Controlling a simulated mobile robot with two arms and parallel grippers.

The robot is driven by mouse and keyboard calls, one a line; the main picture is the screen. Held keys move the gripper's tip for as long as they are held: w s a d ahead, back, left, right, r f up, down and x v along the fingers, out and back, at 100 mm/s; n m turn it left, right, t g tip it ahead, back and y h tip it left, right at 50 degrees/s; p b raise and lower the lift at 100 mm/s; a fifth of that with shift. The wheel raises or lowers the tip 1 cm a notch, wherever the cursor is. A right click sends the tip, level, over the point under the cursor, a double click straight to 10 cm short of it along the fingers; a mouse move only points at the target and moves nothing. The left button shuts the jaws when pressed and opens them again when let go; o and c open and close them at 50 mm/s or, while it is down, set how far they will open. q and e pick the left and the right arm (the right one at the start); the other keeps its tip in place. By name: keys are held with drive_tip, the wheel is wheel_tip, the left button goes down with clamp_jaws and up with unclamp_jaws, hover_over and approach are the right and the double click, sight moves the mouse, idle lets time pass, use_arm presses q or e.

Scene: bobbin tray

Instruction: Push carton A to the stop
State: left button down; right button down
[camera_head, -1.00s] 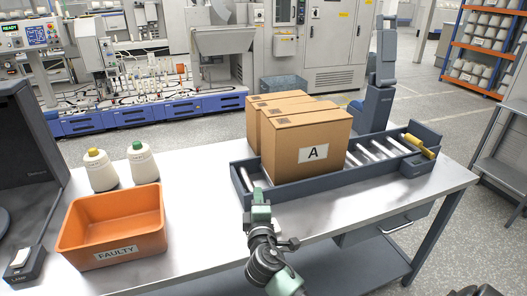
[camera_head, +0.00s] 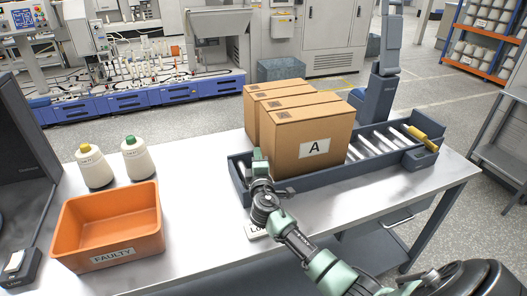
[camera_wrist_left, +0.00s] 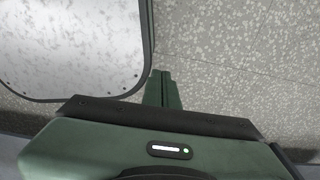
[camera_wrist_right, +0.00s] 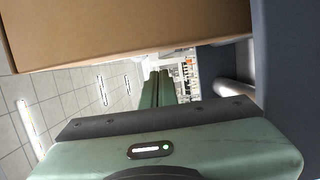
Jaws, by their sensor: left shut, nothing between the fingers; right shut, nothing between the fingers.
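Carton A (camera_head: 296,160) is a brown box marked "A", standing upright on a grey roller tray (camera_head: 330,178). It is the nearest of a row of brown cartons. A yellow piece (camera_head: 425,136), possibly the stop, sits at the tray's right end; bare rollers lie between it and carton A. My right gripper (camera_head: 258,158) is shut and empty, just left of carton A over the tray's left end. In the right wrist view, the carton's side (camera_wrist_right: 120,30) runs close along the shut fingers (camera_wrist_right: 158,88). My left gripper (camera_wrist_left: 162,88) is shut and empty, pointing at the floor beside a table edge.
An orange bin (camera_head: 108,228) labelled FAULTY stands on the table's left, with two thread cones (camera_head: 94,168) behind it. A dark post (camera_head: 384,70) rises behind the tray. A partly hidden label (camera_head: 256,232) lies under my right arm. The table's front middle is clear.

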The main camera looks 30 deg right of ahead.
use_arm(q)
drive_tip(key=shift+w+d+r, duration=0.3)
drive_tip(key=shift+w+r, duration=0.2)
drive_tip(key=shift+w, duration=0.05)
use_arm(e)
drive_tip(key=shift+s+d+r, duration=0.1)
drive_tip(key=shift+s+d, duration=0.05)
drive_tip(key=shift+d, duration=0.35)
drive_tip(key=shift+s+d, duration=0.15)
drive_tip(key=shift+d, duration=0.35)
use_arm(q)
drive_tip(key=shift+s, duration=0.1)
